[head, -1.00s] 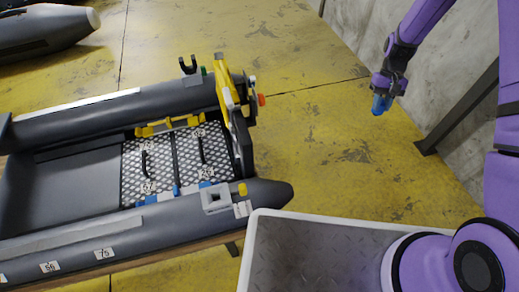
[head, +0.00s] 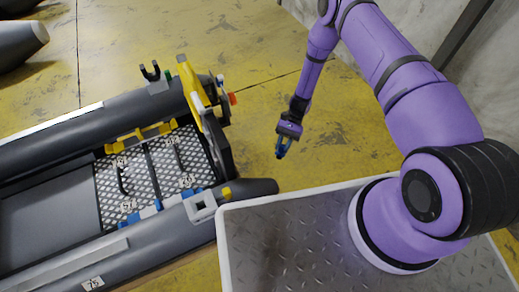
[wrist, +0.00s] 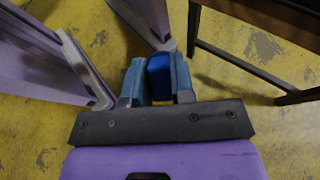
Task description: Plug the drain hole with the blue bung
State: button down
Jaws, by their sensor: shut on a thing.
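My gripper (head: 282,149) hangs over the floor to the right of the boat's stern, clear of the boat. In the wrist view its fingers (wrist: 158,82) are shut on a blue piece, the blue bung (wrist: 159,75). The grey inflatable boat (head: 60,145) lies on the left, with its dark transom (head: 219,148) at its right end facing my arm. I cannot make out the drain hole in either view.
Yellow parts (head: 194,88) and an orange knob (head: 233,98) stick out at the transom. A grey square fitting (head: 199,207) sits on the near tube. My tread-plate base is at the front. Worn yellow floor is free between gripper and boat.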

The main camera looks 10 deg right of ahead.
jog(key=s+a+f+m+t+y, duration=0.1)
jog(key=a+m+t+y, duration=0.3)
jog(key=a+y, duration=1)
jog(key=shift+s+a+m+t, duration=0.3)
jog(key=shift+a+m, duration=0.2)
jog(key=shift+m, duration=1.3)
jog(key=shift+r, duration=0.2)
jog(key=shift+s+a, duration=0.25)
jog(key=shift+a, duration=0.75)
dwell(0.3)
jog(key=c, duration=0.9)
grip_release()
